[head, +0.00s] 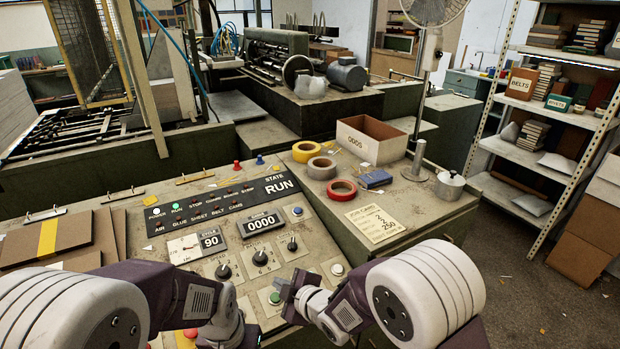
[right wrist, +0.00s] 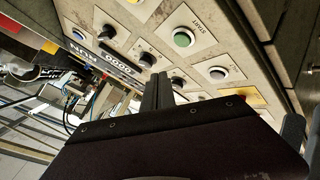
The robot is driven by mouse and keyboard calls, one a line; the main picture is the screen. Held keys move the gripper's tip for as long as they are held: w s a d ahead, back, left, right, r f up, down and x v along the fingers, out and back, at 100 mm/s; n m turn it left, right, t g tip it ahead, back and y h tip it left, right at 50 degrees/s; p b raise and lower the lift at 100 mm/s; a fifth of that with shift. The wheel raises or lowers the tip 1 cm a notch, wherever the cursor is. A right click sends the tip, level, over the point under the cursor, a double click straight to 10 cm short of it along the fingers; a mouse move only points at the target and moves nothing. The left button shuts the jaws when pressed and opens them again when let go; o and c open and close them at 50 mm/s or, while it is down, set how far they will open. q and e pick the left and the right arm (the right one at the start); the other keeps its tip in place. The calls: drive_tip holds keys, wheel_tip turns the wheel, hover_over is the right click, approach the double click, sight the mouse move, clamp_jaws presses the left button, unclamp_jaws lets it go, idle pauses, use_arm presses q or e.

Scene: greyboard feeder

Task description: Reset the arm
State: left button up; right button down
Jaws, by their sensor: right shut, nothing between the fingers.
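My right gripper (head: 281,286) reaches in from the right over the control panel (head: 210,262). Its fingers are shut and empty, close to the green start button (head: 275,298) in the head view. In the right wrist view the shut fingers (right wrist: 158,90) stand in front of the panel, with the start button (right wrist: 183,38) apart from them at upper right. My left arm's wrist (head: 222,318) is low at the panel's front edge; its fingers cannot be made out. The panel display (head: 276,186) reads RUN, and the counter (head: 261,223) reads 0000.
Tape rolls (head: 342,190) and an odds box (head: 370,138) lie on the bench right of the panel. A paper card (head: 375,223) is in front of them. Brown boards (head: 60,238) lie at left. A shelf rack (head: 545,110) stands at right.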

drive_tip(key=w+d+r+m+t+h+p, duration=0.1)
drive_tip(key=w+d+r+m+t+p, duration=0.1)
drive_tip(key=w+d+r, duration=0.45)
drive_tip(key=s+d+r+m+h+p, duration=0.1)
drive_tip(key=d+r+m+h, duration=0.15)
drive_tip(key=d, duration=0.55)
drive_tip(key=s+d+r+m+h+p, duration=0.1)
drive_tip(key=d+r+m+h+p, duration=0.15)
drive_tip(key=d, duration=0.55)
drive_tip(key=s+d+f+m+g, duration=0.2)
drive_tip(key=s+f+m+g, duration=0.1)
drive_tip(key=s, duration=0.4)
drive_tip(key=s+d+f+m+g+h, duration=0.1)
drive_tip(key=s+d+f+m+g, duration=0.2)
drive_tip(key=s, duration=0.4)
drive_tip(key=s+d+f+m+g+h, duration=0.1)
drive_tip(key=s+d+f+m+g, duration=0.1)
drive_tip(key=s+m, duration=0.3)
drive_tip(key=s+f+g, duration=0.1)
drive_tip(key=s, duration=0.1)
drive_tip(key=shift+s+d+m+g, duration=0.2)
drive_tip(key=shift+s+m+g, duration=0.1)
drive_tip(key=shift+s, duration=0.05)
